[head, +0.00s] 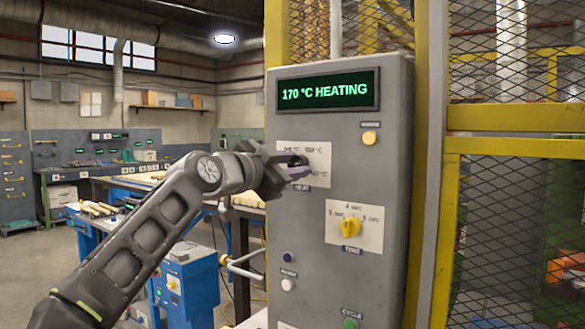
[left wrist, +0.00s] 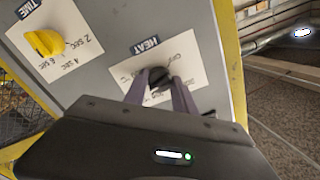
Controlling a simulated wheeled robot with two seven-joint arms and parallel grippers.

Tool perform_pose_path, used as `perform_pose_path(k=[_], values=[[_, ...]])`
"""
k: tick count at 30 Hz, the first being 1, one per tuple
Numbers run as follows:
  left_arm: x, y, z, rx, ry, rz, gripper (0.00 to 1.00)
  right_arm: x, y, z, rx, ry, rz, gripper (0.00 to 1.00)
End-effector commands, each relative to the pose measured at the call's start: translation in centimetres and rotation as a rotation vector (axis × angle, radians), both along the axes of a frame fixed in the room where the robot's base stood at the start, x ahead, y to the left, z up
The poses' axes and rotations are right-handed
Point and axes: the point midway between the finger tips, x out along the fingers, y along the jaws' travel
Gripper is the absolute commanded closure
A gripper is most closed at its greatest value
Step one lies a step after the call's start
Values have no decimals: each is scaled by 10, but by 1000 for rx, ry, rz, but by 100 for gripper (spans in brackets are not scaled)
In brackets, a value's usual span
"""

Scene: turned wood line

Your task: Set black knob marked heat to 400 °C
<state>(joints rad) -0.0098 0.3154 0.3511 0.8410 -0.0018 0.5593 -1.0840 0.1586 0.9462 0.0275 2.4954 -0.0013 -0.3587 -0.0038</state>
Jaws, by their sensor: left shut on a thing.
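The black heat knob (left wrist: 159,82) sits on a white label plate marked HEAT in the left wrist view. My left gripper (left wrist: 158,88) is shut on it, one finger on each side. In the head view my left gripper (head: 297,170) covers the knob and part of its white dial plate (head: 318,152). The knob's pointer direction is hidden, and the dial writing is only partly readable. The display (head: 325,91) on the grey panel reads "170 °C HEATING" in green. My right gripper is in neither view.
Below right of the heat dial is a yellow time knob (head: 350,228) on its own plate. A lit amber lamp (head: 369,138), small buttons (head: 288,257) and a green cycle button (head: 349,324) are on the same panel. A yellow-framed mesh guard (head: 515,145) stands to the right.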

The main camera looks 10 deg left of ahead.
Motion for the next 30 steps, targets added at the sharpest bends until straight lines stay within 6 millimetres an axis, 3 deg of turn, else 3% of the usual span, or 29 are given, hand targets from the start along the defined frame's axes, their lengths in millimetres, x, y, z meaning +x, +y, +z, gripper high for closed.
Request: perform_pose_path(k=[18,30], values=[[1,0,-4,529,-201,-2,100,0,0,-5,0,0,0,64],[1,0,-3,714,-276,-3,100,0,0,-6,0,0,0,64]])
